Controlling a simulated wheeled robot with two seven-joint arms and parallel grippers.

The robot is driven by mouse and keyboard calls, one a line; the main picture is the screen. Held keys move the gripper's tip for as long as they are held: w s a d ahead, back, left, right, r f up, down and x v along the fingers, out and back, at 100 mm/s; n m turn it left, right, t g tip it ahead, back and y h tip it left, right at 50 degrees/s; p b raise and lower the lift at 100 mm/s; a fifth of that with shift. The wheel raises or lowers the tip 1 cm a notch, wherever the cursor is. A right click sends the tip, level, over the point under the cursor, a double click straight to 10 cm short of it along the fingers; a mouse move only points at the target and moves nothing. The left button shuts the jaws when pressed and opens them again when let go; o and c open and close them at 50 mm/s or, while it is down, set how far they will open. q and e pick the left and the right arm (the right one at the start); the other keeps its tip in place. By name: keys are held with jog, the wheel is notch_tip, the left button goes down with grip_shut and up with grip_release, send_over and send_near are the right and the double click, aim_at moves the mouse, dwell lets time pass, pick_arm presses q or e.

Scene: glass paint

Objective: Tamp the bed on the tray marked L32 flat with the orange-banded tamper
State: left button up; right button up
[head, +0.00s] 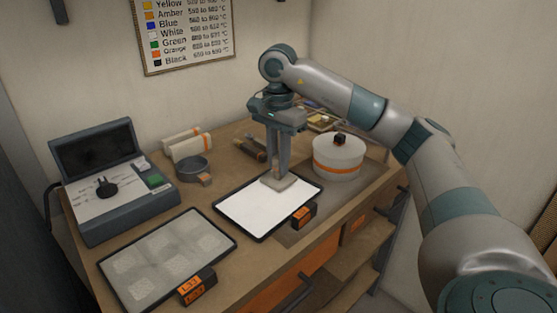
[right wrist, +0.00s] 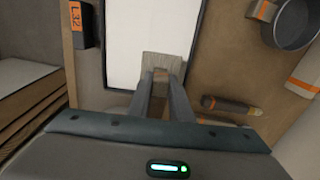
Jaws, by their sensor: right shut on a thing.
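The tray marked L32 (head: 262,237) lies on the bench with a white bed (head: 258,209) that looks smooth and even. Its orange tag (head: 303,215) sits at the front right corner; the right wrist view shows the tag reading L32 (right wrist: 77,25). My right gripper (head: 277,172) points down over the tray's back right part, shut on the tamper. The tamper's pale flat block (head: 279,183) is at the bed's edge, also visible in the right wrist view (right wrist: 163,64). The fingers hide most of its handle, and I cannot make out its band. My left gripper is out of view.
A second tray (head: 170,258) with pale square patches lies at the front left. A grey control box (head: 120,200), a round grey dish (head: 194,169) and a white orange-banded pot (head: 338,160) stand around. An orange-banded tool (right wrist: 230,105) lies behind the gripper.

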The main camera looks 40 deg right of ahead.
jog(key=shift+f, duration=0.4)
dwell(1.3)
jog(key=shift+r, duration=0.1)
jog(key=shift+r+p, duration=0.7)
jog(key=shift+r, duration=0.4)
jog(key=shift+r+p, duration=1.7)
jog(key=shift+r, duration=0.35)
jog(key=shift+f, duration=0.1)
